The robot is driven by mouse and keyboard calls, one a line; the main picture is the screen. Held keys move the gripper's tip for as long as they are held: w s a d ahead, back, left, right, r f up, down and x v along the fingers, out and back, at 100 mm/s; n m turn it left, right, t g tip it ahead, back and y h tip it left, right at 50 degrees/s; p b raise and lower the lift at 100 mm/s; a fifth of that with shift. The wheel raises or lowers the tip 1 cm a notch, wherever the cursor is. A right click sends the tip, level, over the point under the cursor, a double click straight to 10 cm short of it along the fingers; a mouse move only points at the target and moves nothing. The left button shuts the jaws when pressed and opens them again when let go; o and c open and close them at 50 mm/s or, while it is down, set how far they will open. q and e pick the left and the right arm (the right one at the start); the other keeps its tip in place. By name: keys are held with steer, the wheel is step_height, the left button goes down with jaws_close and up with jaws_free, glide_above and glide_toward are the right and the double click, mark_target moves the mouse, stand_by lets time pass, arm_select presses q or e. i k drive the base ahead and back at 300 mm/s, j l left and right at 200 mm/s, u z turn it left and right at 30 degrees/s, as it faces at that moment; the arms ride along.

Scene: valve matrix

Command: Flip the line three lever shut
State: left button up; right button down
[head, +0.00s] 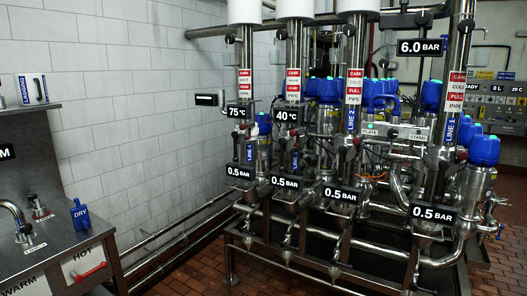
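Several upright steel pipes stand in a row on a metal frame. The rightmost pipe has a blue LINE 1 label (451,130), and the pipe left of it has a blue LINE 2 label (351,119). The third pipe from the right (293,50) has a red and white label and a 40 °C sign. Its small blue label (295,161) is too small to read. Small dark and red fittings show around its lower part, but I cannot tell which is the lever or how it is set. Neither of my grippers is in view.
A steel counter (60,258) with a tap (14,216), a blue DRY tag (81,215) and a red handle (90,272) stands at left. Low pipes (185,225) run along the tiled wall. Brick floor (190,270) is open between counter and pipe frame (300,268).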

mark_target(282, 141)
steer(key=i+j, duration=0.2)
steer(key=i, duration=0.3)
steer(key=i+j, duration=0.2)
steer(key=i, duration=0.25)
steer(key=i+j+u, duration=0.1)
steer(key=i, duration=0.4)
